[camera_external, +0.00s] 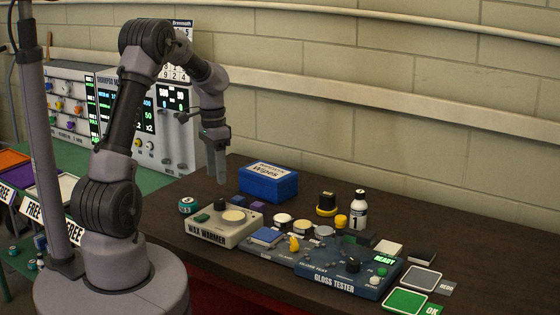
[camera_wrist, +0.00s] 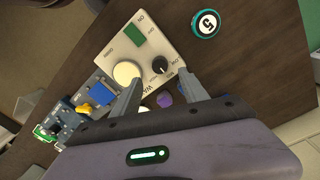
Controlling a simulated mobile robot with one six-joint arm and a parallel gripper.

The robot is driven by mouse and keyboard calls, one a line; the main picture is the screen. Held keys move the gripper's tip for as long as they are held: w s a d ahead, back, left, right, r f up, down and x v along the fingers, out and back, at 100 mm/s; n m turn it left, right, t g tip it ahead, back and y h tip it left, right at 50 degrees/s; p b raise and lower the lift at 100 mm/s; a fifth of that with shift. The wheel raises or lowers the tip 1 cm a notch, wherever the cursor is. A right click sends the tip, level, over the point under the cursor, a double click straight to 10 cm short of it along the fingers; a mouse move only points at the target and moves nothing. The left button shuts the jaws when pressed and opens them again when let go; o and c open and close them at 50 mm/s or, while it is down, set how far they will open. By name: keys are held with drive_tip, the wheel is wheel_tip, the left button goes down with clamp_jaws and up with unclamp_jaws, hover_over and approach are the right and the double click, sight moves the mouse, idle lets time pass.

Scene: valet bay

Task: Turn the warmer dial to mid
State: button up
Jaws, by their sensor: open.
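The wax warmer (camera_external: 225,232) is a cream box on the dark bench with "WAX WARMER" on its front. It also shows in the wrist view (camera_wrist: 152,37). Its black round dial (camera_external: 220,205) stands on the top face, beside a pale round disc (camera_external: 234,216) and a green patch (camera_external: 201,217). In the wrist view the dial (camera_wrist: 159,67) lies between and just beyond my fingertips, with small labels around it; its setting is too small to read. My gripper (camera_external: 218,181) is open and empty, pointing down above the dial, apart from it.
A blue wipes box (camera_external: 268,184) stands behind the warmer. A round tin (camera_external: 188,205) is at its left. Several small pots, a white bottle (camera_external: 358,212) and the gloss tester (camera_external: 345,272) crowd the right. Bare bench lies at the back right.

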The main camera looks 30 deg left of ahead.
wheel_tip(320, 180, up, 10)
drive_tip(key=p, duration=0.2)
drive_tip(key=shift+a+f, duration=0.25)
drive_tip(key=shift+w, duration=0.1)
drive_tip(key=s+d+r+t+y+b, duration=0.1)
drive_tip(key=s+d+r+t+b, duration=0.1)
drive_tip(key=s, duration=0.4)
drive_tip(key=s+d+r+t+y+b, duration=0.1)
drive_tip(key=s+d+r+b, duration=0.15)
drive_tip(key=s, duration=0.35)
drive_tip(key=s+f+t+b, duration=0.1)
drive_tip(key=s+f, duration=0.1)
drive_tip(key=s, duration=0.3)
drive_tip(key=s+d+f+n+t+b, duration=0.1)
drive_tip(key=s+f+t+b, duration=0.1)
drive_tip(key=s, duration=0.3)
drive_tip(key=shift+s+d+f+y, duration=0.25)
drive_tip(key=shift+f+y, duration=0.05)
drive_tip(key=shift+f, duration=0.2)
idle(0.6)
